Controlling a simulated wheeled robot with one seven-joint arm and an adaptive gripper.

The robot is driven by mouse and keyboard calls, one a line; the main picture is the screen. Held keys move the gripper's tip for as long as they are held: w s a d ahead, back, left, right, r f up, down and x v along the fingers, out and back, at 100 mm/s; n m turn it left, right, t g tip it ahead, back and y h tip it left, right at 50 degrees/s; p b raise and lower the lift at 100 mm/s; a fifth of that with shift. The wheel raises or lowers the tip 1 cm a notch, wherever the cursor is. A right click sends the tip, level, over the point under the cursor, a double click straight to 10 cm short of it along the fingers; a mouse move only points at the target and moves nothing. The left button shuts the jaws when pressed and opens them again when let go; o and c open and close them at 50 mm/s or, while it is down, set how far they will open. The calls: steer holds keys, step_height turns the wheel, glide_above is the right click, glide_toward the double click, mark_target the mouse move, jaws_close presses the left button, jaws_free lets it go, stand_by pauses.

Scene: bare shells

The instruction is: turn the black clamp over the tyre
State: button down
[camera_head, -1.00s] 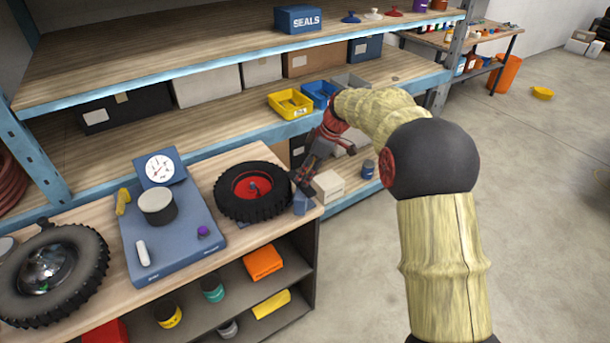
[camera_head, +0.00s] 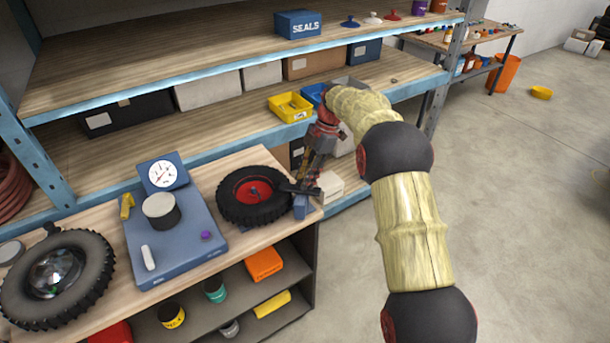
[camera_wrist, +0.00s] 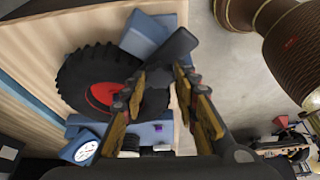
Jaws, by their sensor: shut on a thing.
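The tyre (camera_head: 240,208) lies flat with its red hub on the bench; it also shows in the wrist view (camera_wrist: 82,75). At its right edge is the black clamp (camera_head: 298,188), a dark bar above a blue block (camera_head: 301,208). In the head view the bar's left end meets or overlaps the tyre's right rim; whether it touches is unclear. My gripper (camera_head: 312,181) is shut on the clamp from above. In the wrist view my gripper (camera_wrist: 162,78) has the clamp (camera_wrist: 178,47) between its fingertips, its broad end pointing up and right. The fingers hide part of it.
A blue scale (camera_head: 178,245) with a dial and a pot stands left of the tyre. Another tyre (camera_head: 90,285) lies farther left. A pale box (camera_head: 330,186) is right of the clamp. Shelves with yellow (camera_head: 290,107) and blue bins rise behind.

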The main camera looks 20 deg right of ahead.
steer(key=shift+n, duration=0.3)
stand_by(0.4)
steer(key=c, duration=1.5)
jaws_free()
steer(key=shift+o, duration=0.6)
steer(key=v, duration=1.2)
steer(key=shift+w, duration=0.25)
